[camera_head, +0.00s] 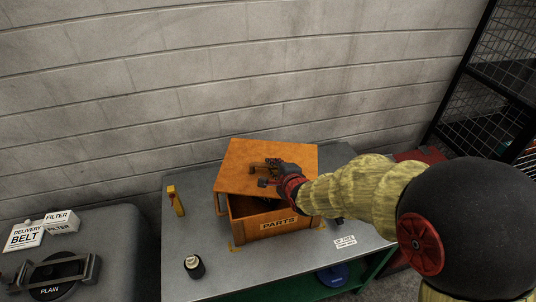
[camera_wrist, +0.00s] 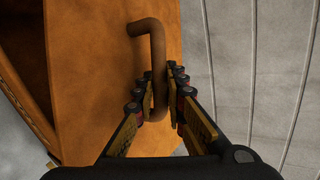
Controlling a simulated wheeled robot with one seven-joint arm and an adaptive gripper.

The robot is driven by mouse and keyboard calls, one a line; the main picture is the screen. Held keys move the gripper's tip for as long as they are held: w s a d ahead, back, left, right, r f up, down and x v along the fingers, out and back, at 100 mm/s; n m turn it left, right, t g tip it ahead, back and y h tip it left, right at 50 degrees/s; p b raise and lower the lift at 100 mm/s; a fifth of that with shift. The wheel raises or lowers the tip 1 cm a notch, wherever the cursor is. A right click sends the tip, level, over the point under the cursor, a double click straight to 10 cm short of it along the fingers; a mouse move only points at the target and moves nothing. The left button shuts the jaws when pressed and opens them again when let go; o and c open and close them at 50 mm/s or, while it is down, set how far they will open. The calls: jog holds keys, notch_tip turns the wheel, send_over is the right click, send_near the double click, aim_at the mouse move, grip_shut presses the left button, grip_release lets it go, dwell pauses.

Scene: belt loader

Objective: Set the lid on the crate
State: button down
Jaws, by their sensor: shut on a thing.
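The orange-brown lid (camera_head: 243,160) is tilted above the open wooden crate (camera_head: 237,221), which is labelled PARTS and stands on the grey table. A dark gap shows between the lid and the crate's front wall. My gripper (camera_head: 266,173) is shut on the lid's bent handle. In the wrist view my gripper (camera_wrist: 157,98) has its fingers on both sides of the brown handle (camera_wrist: 156,45), with the lid (camera_wrist: 100,60) behind it. Whether the lid's back edge touches the crate is hidden.
A yellow object (camera_head: 176,201) stands left of the crate, and a dark bottle with a white top (camera_head: 194,266) stands at the table's front. A white label (camera_head: 345,241) lies right. A grey surface with filter boxes (camera_head: 61,220) is at the far left. A block wall rises behind.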

jog(key=shift+f+b, duration=2.35)
jog(key=shift+f, duration=0.9)
jog(key=shift+f, duration=0.1)
jog(key=c, duration=1.8)
grip_release()
jog(key=shift+o, duration=0.3)
jog(key=shift+s+f, duration=0.1)
jog(key=shift+f, duration=0.05)
jog(key=shift+s, duration=0.1)
send_near(273, 179)
jog(key=shift+w+d+f, duration=0.15)
jog(key=shift+d+f, duration=0.05)
jog(key=shift+f, duration=0.25)
jog(key=shift+w+d+f, duration=0.15)
jog(key=shift+d+f, duration=0.05)
jog(key=shift+f, duration=0.25)
